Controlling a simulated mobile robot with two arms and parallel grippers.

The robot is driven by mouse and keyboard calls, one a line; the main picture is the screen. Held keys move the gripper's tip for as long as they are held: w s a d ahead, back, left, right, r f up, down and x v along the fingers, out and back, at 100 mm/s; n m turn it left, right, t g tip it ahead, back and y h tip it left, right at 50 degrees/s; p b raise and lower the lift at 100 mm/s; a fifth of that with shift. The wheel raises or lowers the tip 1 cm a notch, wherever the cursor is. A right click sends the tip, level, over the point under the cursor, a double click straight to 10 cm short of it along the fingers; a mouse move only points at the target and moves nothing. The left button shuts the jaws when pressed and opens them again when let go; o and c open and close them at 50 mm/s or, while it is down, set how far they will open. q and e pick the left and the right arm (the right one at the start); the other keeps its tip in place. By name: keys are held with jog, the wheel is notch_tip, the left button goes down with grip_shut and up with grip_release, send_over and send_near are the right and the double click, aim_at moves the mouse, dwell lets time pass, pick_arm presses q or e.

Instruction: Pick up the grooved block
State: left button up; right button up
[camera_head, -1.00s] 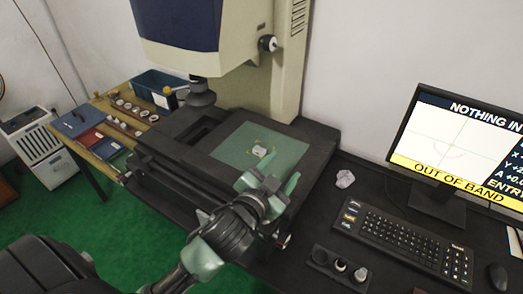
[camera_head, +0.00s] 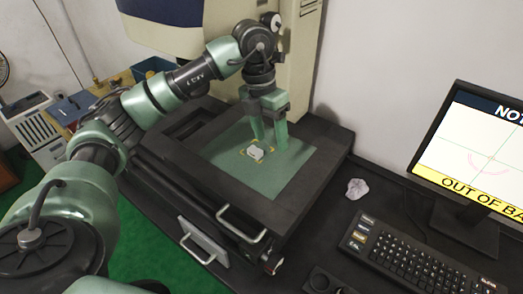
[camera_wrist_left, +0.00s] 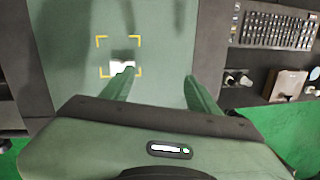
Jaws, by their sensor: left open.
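The grooved block (camera_head: 256,153) is a small white piece lying on the green plate (camera_head: 285,180) of the measuring machine's stage, inside yellow corner marks. My left gripper (camera_head: 269,146) is open and points down over the plate, just behind and to the right of the block in the head view. In the left wrist view the block (camera_wrist_left: 121,66) shows near the tip of the left finger, partly hidden by it. The fingers (camera_wrist_left: 158,72) are spread with bare plate between them. I cannot tell whether the finger touches the block.
The stage's dark frame (camera_head: 215,184) surrounds the plate. The machine's cream column (camera_head: 298,60) stands close behind my gripper. A crumpled white paper (camera_head: 356,188), a keyboard (camera_head: 415,258) and a monitor (camera_head: 470,160) are on the desk to the right.

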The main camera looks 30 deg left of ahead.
aim_at(256, 149)
pick_arm(q)
jog(key=shift+n+y, duration=0.4)
jog(key=shift+y, duration=0.5)
jog(key=a, duration=0.2)
jog(key=a+r, duration=0.1)
jog(key=a, duration=0.2)
jog(key=shift+s+r, duration=0.1)
jog(key=shift+s+a+f, duration=0.1)
jog(key=shift+a+f, duration=0.1)
jog(key=shift+f, duration=0.05)
jog(key=f, duration=0.2)
jog(key=f+p, duration=0.1)
jog(key=f, duration=0.1)
jog(key=w+f+p, duration=0.1)
jog(key=f, duration=0.1)
jog(key=shift+w+d+f, duration=0.1)
jog(key=shift+d, duration=0.25)
jog(key=shift+f, duration=0.35)
grip_shut()
jog(key=shift+r, duration=0.1)
